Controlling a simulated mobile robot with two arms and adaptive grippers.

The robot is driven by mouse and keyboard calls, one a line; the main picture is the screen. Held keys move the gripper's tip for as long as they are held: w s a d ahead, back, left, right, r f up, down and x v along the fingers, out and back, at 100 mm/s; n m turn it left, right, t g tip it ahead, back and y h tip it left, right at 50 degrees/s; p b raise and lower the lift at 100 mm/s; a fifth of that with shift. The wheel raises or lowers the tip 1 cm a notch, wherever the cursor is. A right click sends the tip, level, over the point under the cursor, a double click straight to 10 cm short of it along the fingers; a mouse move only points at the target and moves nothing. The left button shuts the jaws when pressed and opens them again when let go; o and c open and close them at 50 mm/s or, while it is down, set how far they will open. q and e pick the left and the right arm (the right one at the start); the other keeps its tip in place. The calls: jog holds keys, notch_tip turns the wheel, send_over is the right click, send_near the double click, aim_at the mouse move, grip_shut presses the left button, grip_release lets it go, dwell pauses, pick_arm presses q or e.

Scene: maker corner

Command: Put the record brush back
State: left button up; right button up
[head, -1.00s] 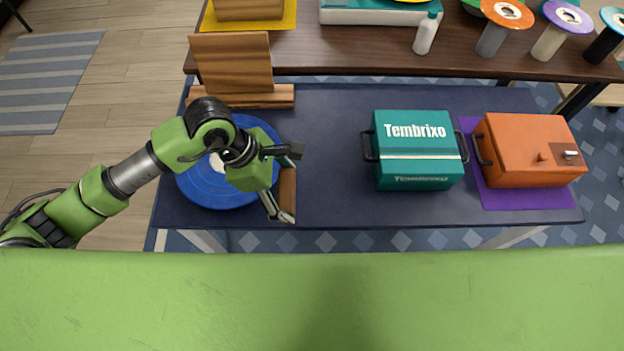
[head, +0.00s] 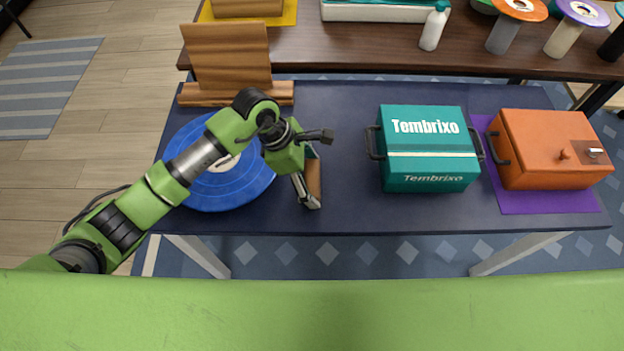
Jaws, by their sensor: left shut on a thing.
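The record brush (head: 314,178) is a wooden-brown block with a dark side, partly hidden by the fingers. My left gripper (head: 318,170) is shut on it, just right of the blue record (head: 222,196). I cannot tell whether the brush touches the table. The record lies flat at the left of the dark blue table, partly covered by my left arm. A wooden stand (head: 228,58) with an upright board and a base ledge is behind the record. My right gripper is out of view.
A teal Tembrixo box (head: 428,170) with side handles stands right of centre on the table (head: 345,215). An orange box (head: 545,150) sits on a purple mat (head: 535,203) at the right. The table between brush and teal box is clear. A brown table (head: 365,50) stands behind.

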pick_arm(q)
jog(key=shift+r, duration=0.1)
jog(key=shift+f, duration=0.25)
jog(key=o, duration=1.1)
jog(key=shift+r, duration=0.1)
jog(key=shift+c, duration=0.2)
